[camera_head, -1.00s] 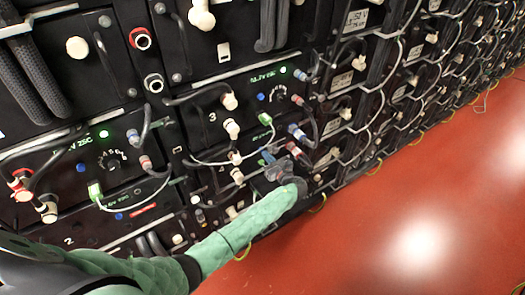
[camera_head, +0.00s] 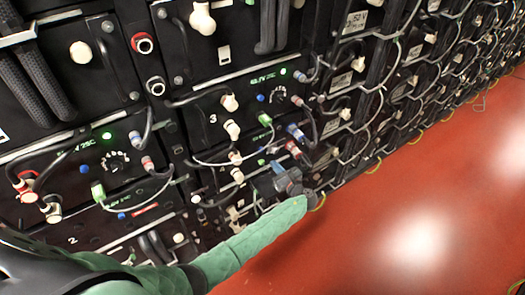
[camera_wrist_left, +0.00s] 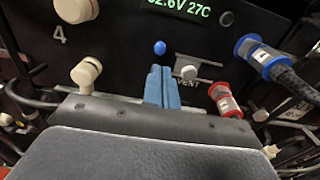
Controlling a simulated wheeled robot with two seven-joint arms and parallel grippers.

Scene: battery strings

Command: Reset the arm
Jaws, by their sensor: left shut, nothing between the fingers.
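My left arm, in a green sleeve, reaches in from the lower left of the head view. Its gripper (camera_head: 262,166) is at the front of a lower battery module (camera_head: 222,180). In the left wrist view the blue fingers (camera_wrist_left: 162,88) are together and empty, in front of the module panel marked 4 (camera_wrist_left: 115,45). A blue button (camera_wrist_left: 159,47) shows just above the fingertips. I cannot tell whether the fingers touch the panel. My right gripper is not in view.
A blue-ringed plug (camera_wrist_left: 255,55) and a red-ringed plug (camera_wrist_left: 222,98) with cables are to the right of the fingers. A cream knob (camera_wrist_left: 86,72) is to the left. Racks of modules with looped cables run to the upper right. The red floor (camera_head: 400,210) is clear.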

